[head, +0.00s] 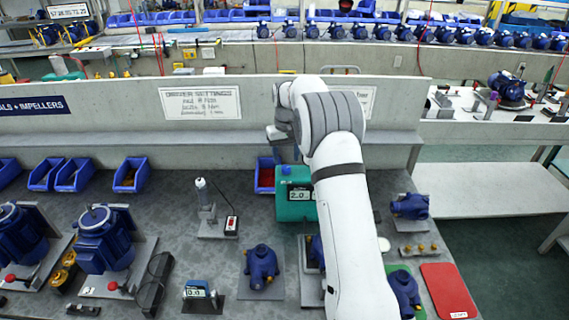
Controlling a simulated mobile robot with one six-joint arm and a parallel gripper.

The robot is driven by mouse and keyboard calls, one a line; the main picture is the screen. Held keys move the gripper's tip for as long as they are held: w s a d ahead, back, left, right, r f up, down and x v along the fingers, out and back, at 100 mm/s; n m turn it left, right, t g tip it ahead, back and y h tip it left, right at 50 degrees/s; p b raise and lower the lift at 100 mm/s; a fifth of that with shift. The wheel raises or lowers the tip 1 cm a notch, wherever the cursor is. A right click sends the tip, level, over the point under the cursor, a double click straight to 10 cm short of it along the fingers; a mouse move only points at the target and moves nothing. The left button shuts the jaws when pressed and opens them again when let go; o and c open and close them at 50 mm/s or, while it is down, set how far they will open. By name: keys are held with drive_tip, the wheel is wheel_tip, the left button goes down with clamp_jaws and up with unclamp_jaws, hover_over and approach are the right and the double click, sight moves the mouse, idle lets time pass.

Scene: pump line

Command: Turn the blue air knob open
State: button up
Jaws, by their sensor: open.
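The teal dispenser unit (296,208) stands on the grey bench, with a display reading about 2.0. A small blue knob (286,170) shows at its top left; its turn position is too small to tell. My gripper (287,156) is open, pointing down just above the top of the unit, close to the blue knob. The fingertips are small and partly hidden by my wrist, so I cannot tell whether they touch the knob. My white arm covers the right side of the unit.
Blue pumps (262,265) and a red mat (448,291) lie on the bench. A grey stand (208,210) is left of the unit, and a blue bin (265,176) is behind it. A low wall (240,140) with paper signs runs along the back.

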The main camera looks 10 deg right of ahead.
sight(286, 167)
drive_tip(key=shift+r, duration=2.15)
drive_tip(key=s+a+r+t, duration=0.1)
drive_tip(key=s+r, duration=0.4)
drive_tip(key=s, duration=0.5)
drive_tip(key=s+r+t, duration=0.1)
drive_tip(key=s+r, duration=0.5)
drive_tip(key=s, duration=0.3)
drive_tip(key=s+f, duration=0.2)
drive_tip(key=s, duration=0.9)
drive_tip(key=s+f+m+t, duration=0.1)
drive_tip(key=s+f, duration=0.2)
drive_tip(key=s, duration=0.9)
drive_tip(key=shift+s+a, duration=0.15)
drive_tip(key=shift+a, duration=0.1)
